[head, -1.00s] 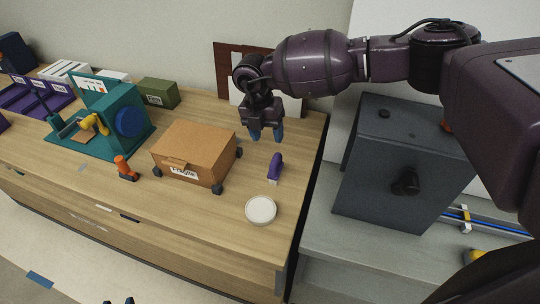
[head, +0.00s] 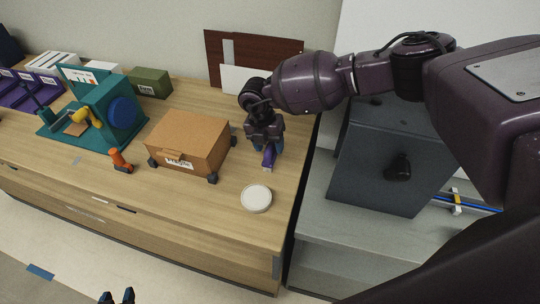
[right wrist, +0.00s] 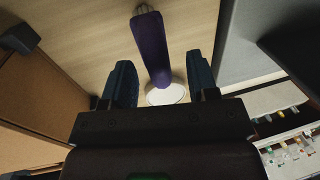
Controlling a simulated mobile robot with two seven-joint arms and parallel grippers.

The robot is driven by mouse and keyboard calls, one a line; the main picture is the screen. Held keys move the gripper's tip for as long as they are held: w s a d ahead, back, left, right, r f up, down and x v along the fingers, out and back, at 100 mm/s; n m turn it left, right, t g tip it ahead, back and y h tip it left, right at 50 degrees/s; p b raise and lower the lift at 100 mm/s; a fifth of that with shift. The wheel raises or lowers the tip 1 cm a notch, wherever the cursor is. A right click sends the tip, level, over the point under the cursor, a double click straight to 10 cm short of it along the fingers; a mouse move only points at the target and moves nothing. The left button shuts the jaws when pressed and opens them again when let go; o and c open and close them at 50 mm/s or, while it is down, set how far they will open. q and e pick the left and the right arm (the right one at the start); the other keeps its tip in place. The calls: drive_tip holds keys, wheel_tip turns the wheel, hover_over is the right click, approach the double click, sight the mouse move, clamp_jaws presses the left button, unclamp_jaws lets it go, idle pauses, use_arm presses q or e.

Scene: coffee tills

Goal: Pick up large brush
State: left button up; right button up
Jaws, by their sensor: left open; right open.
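The large brush, with a purple handle (head: 268,158), lies on the wooden counter right of the brown box. In the right wrist view the purple handle (right wrist: 151,45) runs lengthwise between the two fingers. My right gripper (head: 265,148) is low over the brush, partly hiding it. Its dark blue fingers (right wrist: 160,82) are open, one on each side of the handle, with gaps visible. I cannot tell whether the fingertips are at the handle's height. My left gripper (head: 117,297) shows only its open, empty fingertips at the bottom edge of the head view.
A brown box (head: 190,140) on dark feet stands close left of the right gripper. A dark grey cabinet (head: 385,165) stands to the right. An orange tool (head: 120,161) and a teal machine (head: 115,115) are left.

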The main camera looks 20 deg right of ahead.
drive_tip(key=shift+s+d+f, duration=0.1)
drive_tip(key=shift+f, duration=0.8)
clamp_jaws()
drive_tip(key=shift+r, duration=0.1)
wheel_tip(320, 180, up, 20)
drive_tip(key=b, duration=0.1)
drive_tip(key=shift+b, duration=0.35)
drive_tip(key=c, duration=0.7)
unclamp_jaws()
drive_tip(key=shift+c, duration=1.1)
